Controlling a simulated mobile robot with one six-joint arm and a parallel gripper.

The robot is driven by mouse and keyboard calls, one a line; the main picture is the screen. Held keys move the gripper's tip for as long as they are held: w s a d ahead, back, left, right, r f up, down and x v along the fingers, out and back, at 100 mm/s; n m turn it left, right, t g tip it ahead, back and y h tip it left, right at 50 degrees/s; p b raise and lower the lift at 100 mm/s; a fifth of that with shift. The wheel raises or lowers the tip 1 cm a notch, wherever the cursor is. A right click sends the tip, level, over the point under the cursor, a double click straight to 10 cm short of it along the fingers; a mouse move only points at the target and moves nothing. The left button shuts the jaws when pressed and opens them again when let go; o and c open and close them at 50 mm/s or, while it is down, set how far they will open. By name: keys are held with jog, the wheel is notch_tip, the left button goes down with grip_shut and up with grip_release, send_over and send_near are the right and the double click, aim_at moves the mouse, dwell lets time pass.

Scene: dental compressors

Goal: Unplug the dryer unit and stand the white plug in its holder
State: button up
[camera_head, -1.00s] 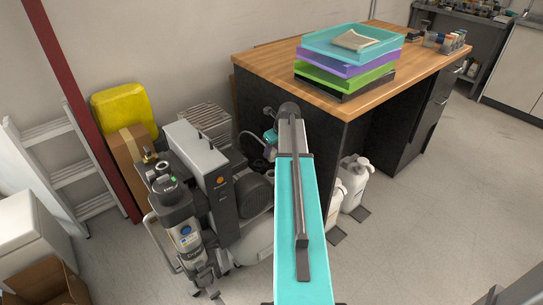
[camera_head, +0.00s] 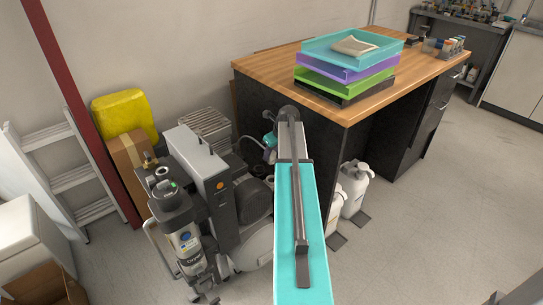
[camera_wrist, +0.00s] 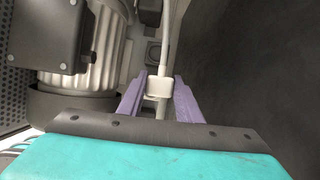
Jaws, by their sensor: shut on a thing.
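The white plug (camera_wrist: 159,88) is between the two purple fingers of my gripper (camera_wrist: 160,82) in the wrist view, and the gripper is shut on it. A pale cable (camera_wrist: 164,45) runs up from the plug in that view. Dark socket-like parts (camera_wrist: 153,52) lie beyond the plug; I cannot tell whether the plug touches any of them. The dryer unit (camera_head: 187,243), a grey cylinder with a label, stands at the front of the compressor in the head view. My arm hides most of the gripper area there, and I cannot make out the plug holder.
The compressor with its grey box (camera_head: 205,170) and motor (camera_head: 254,199) stands close left of my arm. A wooden-topped bench (camera_head: 270,68) with stacked trays (camera_head: 345,72) is behind and right. White jugs (camera_head: 354,192) stand under it. Open floor lies to the right.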

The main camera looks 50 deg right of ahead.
jog(key=w+f+n, duration=0.1)
jog(key=w+f, duration=0.1)
jog(key=w, duration=0.5)
jog(key=shift+w+f+y+p, duration=0.15)
jog(key=shift+w+y+p, duration=0.15)
jog(key=shift+w+p, duration=0.1)
jog(key=shift+f, duration=0.15)
jog(key=shift+f+b, duration=2.3)
jog(key=shift+f, duration=0.25)
jog(key=shift+f, duration=0.9)
jog(key=o, duration=1.1)
jog(key=shift+s+r, duration=0.1)
